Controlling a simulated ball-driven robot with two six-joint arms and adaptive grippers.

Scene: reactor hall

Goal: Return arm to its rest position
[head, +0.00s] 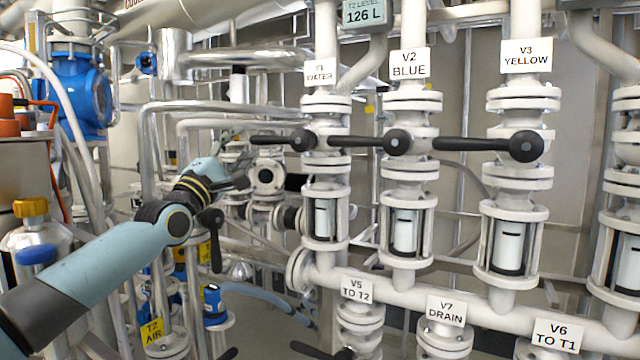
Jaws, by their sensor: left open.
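My left arm comes in from the lower left and reaches up to the middle left. My left gripper (237,163) is open and empty at the arm's end, left of the V1 WATER valve lever (272,140). It appears apart from that lever, though the depth between them is hard to judge. Pipes show behind the gripper. My right arm and right gripper are not in view.
The V2 BLUE lever (362,141) and V3 YELLOW lever (470,144) lie horizontal across their white pipes. A T2 LEVEL display (366,12) reads 126 L. A white manifold pipe (400,290) runs below. Silver pipes crowd the gripper's surroundings.

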